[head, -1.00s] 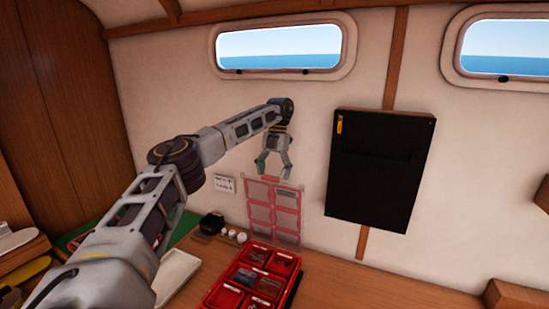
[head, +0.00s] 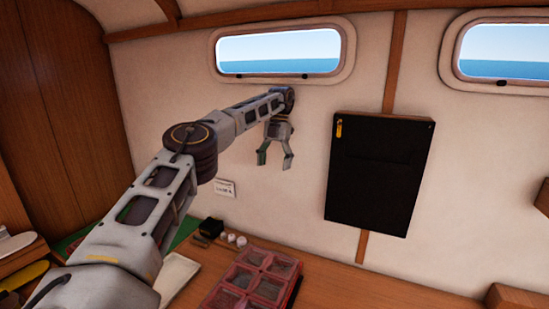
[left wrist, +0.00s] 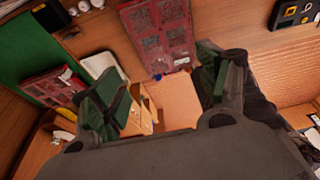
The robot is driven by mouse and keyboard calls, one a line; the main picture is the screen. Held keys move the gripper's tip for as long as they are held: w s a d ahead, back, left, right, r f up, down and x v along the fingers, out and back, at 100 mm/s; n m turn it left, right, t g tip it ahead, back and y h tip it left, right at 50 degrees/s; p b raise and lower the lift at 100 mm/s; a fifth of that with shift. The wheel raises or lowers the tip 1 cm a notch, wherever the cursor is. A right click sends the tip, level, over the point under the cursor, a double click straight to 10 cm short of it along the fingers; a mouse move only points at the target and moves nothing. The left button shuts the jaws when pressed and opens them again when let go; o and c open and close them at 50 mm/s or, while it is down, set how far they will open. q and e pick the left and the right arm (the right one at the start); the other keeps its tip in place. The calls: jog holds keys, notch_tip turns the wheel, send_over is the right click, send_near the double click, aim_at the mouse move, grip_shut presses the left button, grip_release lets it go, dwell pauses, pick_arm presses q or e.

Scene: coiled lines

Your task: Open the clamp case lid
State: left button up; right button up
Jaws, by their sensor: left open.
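The clamp case (head: 254,280) is a red compartment case on the wooden counter, at the bottom middle of the head view. Its clear, red-framed lid lies down over the compartments, so the contents look dulled. The case also shows at the top of the left wrist view (left wrist: 163,38), between and beyond the fingers. My left gripper (head: 275,165) is open and empty. It hangs fingers down in front of the wall, above the case and apart from it. My right gripper is not in view.
A black panel (head: 378,172) hangs on the wall to the right of my left gripper. A small black box (head: 211,228) and white pieces (head: 236,239) stand behind the case. A pale tray (head: 178,277) lies left of it. Another red case (left wrist: 50,86) shows in the left wrist view.

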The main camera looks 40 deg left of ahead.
pick_arm(q)
jog(key=shift+v, duration=0.9)
jog(key=shift+r, duration=0.1)
jog(key=shift+s, duration=0.1)
dwell(0.4)
